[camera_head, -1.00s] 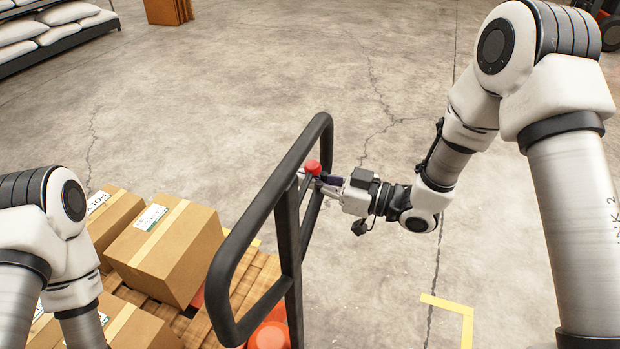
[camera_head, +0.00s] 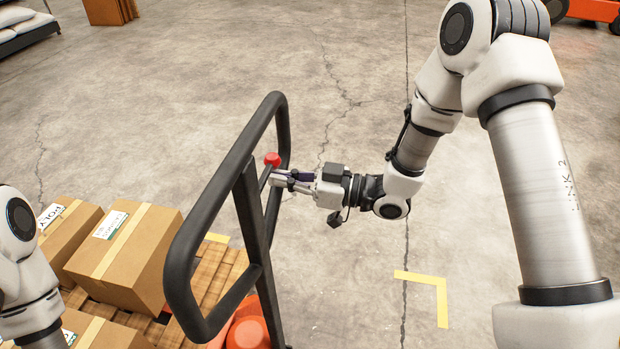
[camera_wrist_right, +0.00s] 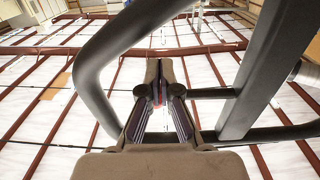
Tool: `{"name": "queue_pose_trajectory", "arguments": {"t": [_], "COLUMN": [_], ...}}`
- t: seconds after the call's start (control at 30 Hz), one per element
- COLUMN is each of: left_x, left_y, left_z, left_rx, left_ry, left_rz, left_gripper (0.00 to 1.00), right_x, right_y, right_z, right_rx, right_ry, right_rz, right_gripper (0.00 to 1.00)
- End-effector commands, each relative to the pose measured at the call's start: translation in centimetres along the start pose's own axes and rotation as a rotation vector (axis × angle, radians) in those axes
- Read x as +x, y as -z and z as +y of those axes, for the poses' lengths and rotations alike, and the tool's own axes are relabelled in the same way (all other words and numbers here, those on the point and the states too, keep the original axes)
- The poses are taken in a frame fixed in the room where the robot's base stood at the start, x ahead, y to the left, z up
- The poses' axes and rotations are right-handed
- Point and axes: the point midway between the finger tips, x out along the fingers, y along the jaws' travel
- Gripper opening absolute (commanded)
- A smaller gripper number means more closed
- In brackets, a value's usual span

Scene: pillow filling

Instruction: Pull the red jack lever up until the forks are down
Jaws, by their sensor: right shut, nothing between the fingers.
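The red knob (camera_head: 272,159) tops the dark jack lever (camera_head: 265,178), seen through the black loop handle (camera_head: 185,250) of the jack. My right gripper (camera_head: 277,180) is shut with nothing held, its fingertips just below and right of the knob, close to the lever. Whether they touch it I cannot tell. In the right wrist view, the fingers (camera_wrist_right: 160,95) point up between the black handle bars (camera_wrist_right: 90,75), with a thin red strip by them. The forks are hidden under the loaded pallet. Part of my left arm shows at the left edge; its gripper is out of frame.
Cardboard boxes (camera_head: 125,250) sit on a wooden pallet (camera_head: 215,275) left of the handle. Orange jack parts (camera_head: 248,330) show below it. Sack shelves (camera_head: 25,30) and a brown stack (camera_head: 110,10) stand far back. The concrete floor right of the handle is mostly clear.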

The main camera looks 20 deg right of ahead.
Motion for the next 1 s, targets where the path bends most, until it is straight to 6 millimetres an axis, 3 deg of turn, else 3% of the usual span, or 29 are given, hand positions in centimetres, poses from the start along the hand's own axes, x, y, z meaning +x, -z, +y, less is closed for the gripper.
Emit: {"name": "queue_pose_trajectory", "arguments": {"t": [0.7, 1.0], "left_x": [-5.7, -5.6], "left_y": [0.0, 0.0], "left_z": [0.0, 0.0], "left_rx": [0.000, 0.000], "left_ry": [0.000, 0.000], "left_rz": [0.000, 0.000], "left_gripper": [0.40, 0.40], "right_x": [-10.2, -10.7], "right_y": [0.5, 0.0], "right_z": [0.1, 0.0], "right_rx": [0.002, -0.001], "right_ry": [-0.003, 0.001], "right_rz": [0.001, 0.000], "right_gripper": [0.00, 0.00]}}
